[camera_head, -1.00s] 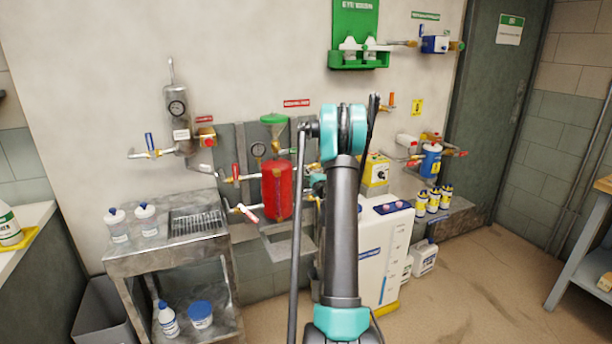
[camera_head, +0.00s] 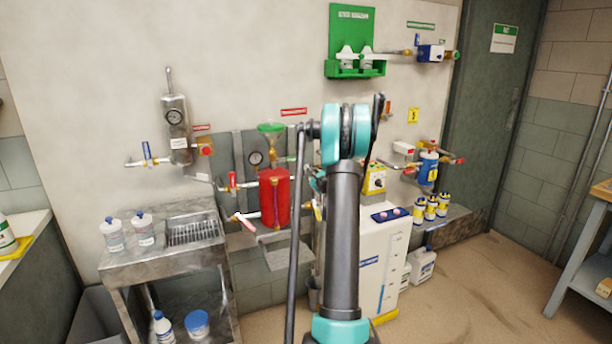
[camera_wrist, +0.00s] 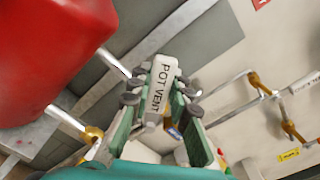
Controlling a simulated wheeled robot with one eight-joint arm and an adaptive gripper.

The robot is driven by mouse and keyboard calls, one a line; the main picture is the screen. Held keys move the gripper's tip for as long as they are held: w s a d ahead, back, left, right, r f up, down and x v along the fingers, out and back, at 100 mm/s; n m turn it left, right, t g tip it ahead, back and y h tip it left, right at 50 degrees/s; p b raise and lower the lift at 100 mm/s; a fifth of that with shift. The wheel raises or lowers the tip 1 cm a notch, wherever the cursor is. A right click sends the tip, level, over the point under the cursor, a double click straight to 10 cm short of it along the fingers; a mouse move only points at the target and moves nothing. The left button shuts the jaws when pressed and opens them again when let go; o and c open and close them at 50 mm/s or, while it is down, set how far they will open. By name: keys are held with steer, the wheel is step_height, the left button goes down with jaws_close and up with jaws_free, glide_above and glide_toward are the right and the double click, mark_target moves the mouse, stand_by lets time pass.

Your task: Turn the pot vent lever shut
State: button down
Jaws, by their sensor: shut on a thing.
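The pot vent lever carries a white tag (camera_wrist: 162,82) reading "POT VENT", seen in the wrist view. My gripper (camera_wrist: 160,103) has its green fingers on either side of this tag and is shut on the lever. A brass fitting shows just below the tag. The red pot (camera_head: 274,198) stands against the wall in the head view, left of my arm. It also fills the upper left of the wrist view (camera_wrist: 50,50). In the head view my arm hides most of my gripper and the lever.
A red-handled lever (camera_head: 232,181) and a pale pink-handled lever (camera_head: 245,222) sit on pipes left of the pot. A green funnel (camera_head: 270,128) is above it. A white tank (camera_head: 378,260) stands to the right. A metal sink bench (camera_head: 165,255) is at left; floor is open at right.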

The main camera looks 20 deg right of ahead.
steer(key=d+m, duration=0.1)
steer(key=m, duration=0.1)
steer(key=d+r+m, duration=0.1)
steer(key=shift+m, duration=0.4)
steer(key=shift+d+r+m, duration=0.1)
steer(key=shift+d+m, duration=0.4)
steer(key=shift+m, duration=0.45)
steer(key=shift+d+r+m, duration=0.1)
steer(key=shift+d+m, duration=0.4)
steer(key=shift+m, duration=0.45)
steer(key=c, duration=1.4)
jaws_free()
steer(key=shift+o, duration=0.2)
steer(key=s, duration=1.2)
steer(key=shift+d, duration=0.25)
